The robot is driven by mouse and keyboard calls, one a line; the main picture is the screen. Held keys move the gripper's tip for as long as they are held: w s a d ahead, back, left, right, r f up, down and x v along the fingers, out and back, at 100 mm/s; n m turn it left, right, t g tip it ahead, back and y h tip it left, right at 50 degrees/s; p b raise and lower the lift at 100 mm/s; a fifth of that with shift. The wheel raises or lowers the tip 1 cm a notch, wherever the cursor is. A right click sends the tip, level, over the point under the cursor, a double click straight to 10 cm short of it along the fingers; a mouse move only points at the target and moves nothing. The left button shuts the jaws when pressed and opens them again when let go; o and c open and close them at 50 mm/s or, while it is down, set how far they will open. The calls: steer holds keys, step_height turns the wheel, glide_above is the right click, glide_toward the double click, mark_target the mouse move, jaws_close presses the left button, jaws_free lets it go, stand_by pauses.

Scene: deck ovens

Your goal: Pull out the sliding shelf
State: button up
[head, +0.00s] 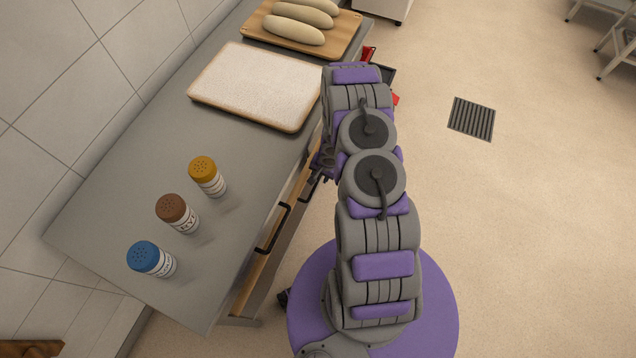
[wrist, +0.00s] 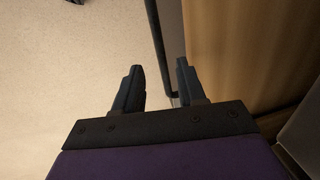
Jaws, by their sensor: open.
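The wooden front (head: 258,284) of what looks like the sliding shelf runs under the edge of the grey counter. Black bar handles (head: 271,237) stand out from it. My gripper (wrist: 160,68) is open in the wrist view. A dark bar, apparently a handle (wrist: 160,40), runs between its two fingers in the picture, beside a wooden panel (wrist: 235,50). I cannot tell whether the fingers touch it. In the head view my arm hides most of the gripper and part of the wooden front.
On the grey counter (head: 130,205) stand shakers with blue (head: 145,254), brown (head: 171,208) and yellow (head: 202,167) lids. A whitish board (head: 255,82) and a wooden board with loaves (head: 292,29) lie farther back.

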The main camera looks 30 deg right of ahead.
mark_target(317, 182)
steer(key=f, duration=0.3)
steer(key=a+f+b, duration=0.1)
steer(key=f, duration=0.1)
steer(key=shift+w, duration=0.35)
steer(key=shift+r, duration=0.1)
jaws_close()
